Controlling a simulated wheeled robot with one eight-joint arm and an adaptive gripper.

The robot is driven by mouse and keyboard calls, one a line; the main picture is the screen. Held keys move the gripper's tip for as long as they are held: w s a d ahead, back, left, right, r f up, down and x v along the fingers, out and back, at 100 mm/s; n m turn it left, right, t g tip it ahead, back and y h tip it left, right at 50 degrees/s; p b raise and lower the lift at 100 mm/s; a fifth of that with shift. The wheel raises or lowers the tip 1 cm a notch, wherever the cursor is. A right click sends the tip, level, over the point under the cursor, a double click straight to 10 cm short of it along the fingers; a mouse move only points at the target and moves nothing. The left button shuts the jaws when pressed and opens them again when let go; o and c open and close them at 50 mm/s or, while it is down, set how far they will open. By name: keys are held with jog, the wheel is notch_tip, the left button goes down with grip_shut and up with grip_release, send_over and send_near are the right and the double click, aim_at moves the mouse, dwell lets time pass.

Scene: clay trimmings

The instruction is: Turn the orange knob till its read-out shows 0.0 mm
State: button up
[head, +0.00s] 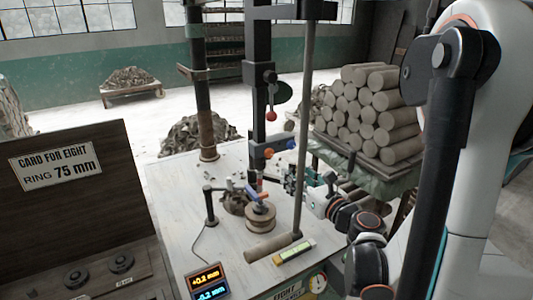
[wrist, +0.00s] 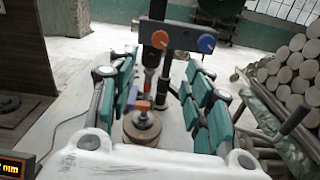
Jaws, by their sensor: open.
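The orange knob (wrist: 159,39) sits on the dark post fixture, left of a blue knob (wrist: 206,43). In the head view the orange knob (head: 268,153) shows small beside the post. The read-out box (head: 203,277) at the bench front shows +0.2 mm in orange digits; a blue line beneath looks like -0.2 mm. My gripper (wrist: 160,88) is open, its teal fingers spread wide and nothing between the pads. In the wrist view the orange knob is beyond and above the fingertips, apart from them. In the head view my gripper (head: 288,178) is right of the post.
A round clay piece (head: 260,218) stands below the post, with small orange and blue parts above it. A clay cylinder (head: 268,246) and a green-labelled bar (head: 294,253) lie at the bench front. A thin upright rod (head: 304,130) rises near my gripper. Stacked clay logs (head: 370,110) stand behind.

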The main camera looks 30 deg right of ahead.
aim_at(270, 154)
jog(key=w, duration=0.4)
jog(key=w+b, duration=0.1)
jog(key=w, duration=0.4)
jog(key=w+b, duration=0.1)
jog(key=w, duration=0.3)
jog(key=shift+w+a, duration=0.2)
jog(key=shift+a, duration=0.05)
jog(key=c, duration=1.1)
